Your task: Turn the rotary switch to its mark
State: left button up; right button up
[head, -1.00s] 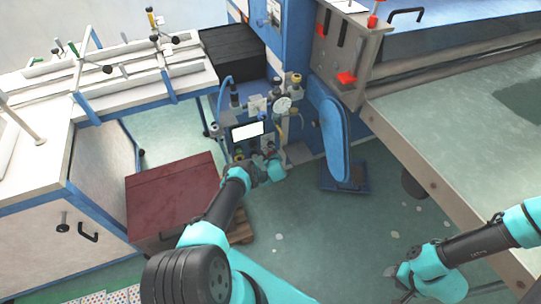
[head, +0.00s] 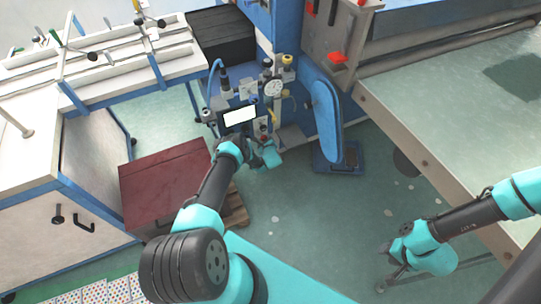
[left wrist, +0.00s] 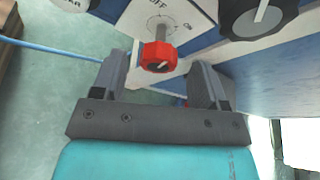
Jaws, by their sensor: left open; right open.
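In the left wrist view the red rotary switch (left wrist: 157,57) sticks out on a metal shaft from a pale plate (left wrist: 190,22). The plate carries the words OFF and ON, and the knob has a white line on its face. My left gripper (left wrist: 160,75) is open, its fingers on either side of the knob, apart from it in the picture. In the head view my left gripper (head: 262,150) is at the machine's control panel, where the red knob is small. My right gripper (head: 388,268) hangs over the floor at the lower right, open and away from the switch.
A black knob with a white line (left wrist: 262,15) is close on the right in the left wrist view. In the head view a gauge (head: 273,88) and a white display (head: 240,116) are above my left gripper. A dark red box (head: 165,185) stands to its left.

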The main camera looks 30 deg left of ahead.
pick_arm(q)
jog(key=v, duration=1.4)
jog(key=shift+s, duration=0.2)
